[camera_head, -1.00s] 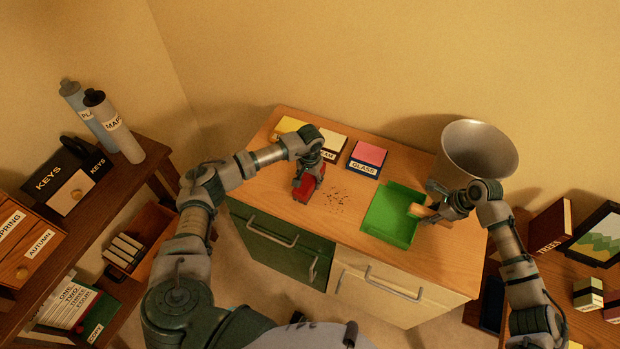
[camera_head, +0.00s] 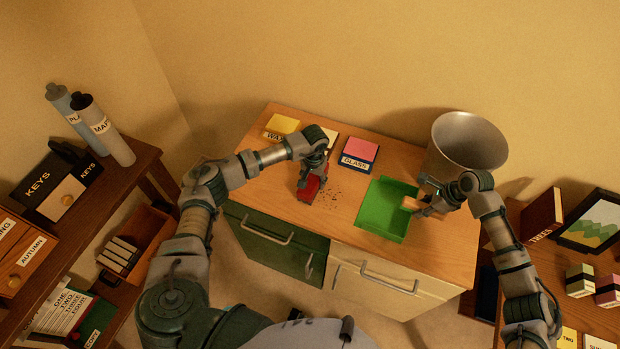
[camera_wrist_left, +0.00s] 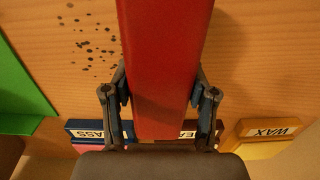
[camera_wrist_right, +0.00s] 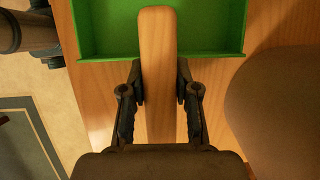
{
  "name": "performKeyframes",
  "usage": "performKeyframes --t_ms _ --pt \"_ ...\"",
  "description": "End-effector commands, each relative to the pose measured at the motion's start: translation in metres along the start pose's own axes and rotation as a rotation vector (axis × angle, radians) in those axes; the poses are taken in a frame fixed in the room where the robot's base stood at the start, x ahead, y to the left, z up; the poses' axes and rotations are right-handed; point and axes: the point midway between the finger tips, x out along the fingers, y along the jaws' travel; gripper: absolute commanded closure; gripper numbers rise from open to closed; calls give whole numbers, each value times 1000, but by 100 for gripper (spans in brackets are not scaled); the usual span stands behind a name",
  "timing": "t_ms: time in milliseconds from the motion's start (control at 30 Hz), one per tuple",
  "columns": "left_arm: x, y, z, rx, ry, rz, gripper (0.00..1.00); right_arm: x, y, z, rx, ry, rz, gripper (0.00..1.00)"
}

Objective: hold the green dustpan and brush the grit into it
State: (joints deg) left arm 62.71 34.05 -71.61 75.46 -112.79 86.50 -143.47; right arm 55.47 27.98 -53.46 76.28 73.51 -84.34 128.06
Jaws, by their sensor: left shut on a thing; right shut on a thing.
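The green dustpan (camera_head: 382,212) lies on the desk, its open side facing left toward the grit. My right gripper (camera_head: 424,205) is shut on its wooden handle (camera_wrist_right: 158,75), at the pan's right side. My left gripper (camera_head: 313,174) is shut on a red brush (camera_head: 308,190), left of the grit. The brush fills the middle of the left wrist view (camera_wrist_left: 165,60); its bristles are hidden there. The grit (camera_head: 334,190) is a scatter of dark specks on the bare wood between brush and dustpan. It also shows in the left wrist view (camera_wrist_left: 90,42).
Behind the work area stand a pink-topped GLASS box (camera_head: 359,154), a yellow WAX box (camera_head: 281,127) and a partly hidden box between them. A large metal bin (camera_head: 465,143) stands right, behind my right gripper. The desk front edge has drawers (camera_head: 376,283).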

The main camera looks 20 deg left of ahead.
Motion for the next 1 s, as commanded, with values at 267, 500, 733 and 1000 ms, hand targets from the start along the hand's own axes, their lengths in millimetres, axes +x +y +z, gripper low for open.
performKeyframes --t_ms 267,500,733,1000 --pt "0 18 -3 2 2 1 70 0 0 0 0 -1 -1 100" --pt "2 35 -5 2 1 1 70 0 0 0 0 -1 -1 100" --pt "3 41 -6 1 0 1 70 0 0 0 0 -1 -1 100" --pt "4 61 -8 3 -1 1 70 0 0 0 0 -1 -1 100"
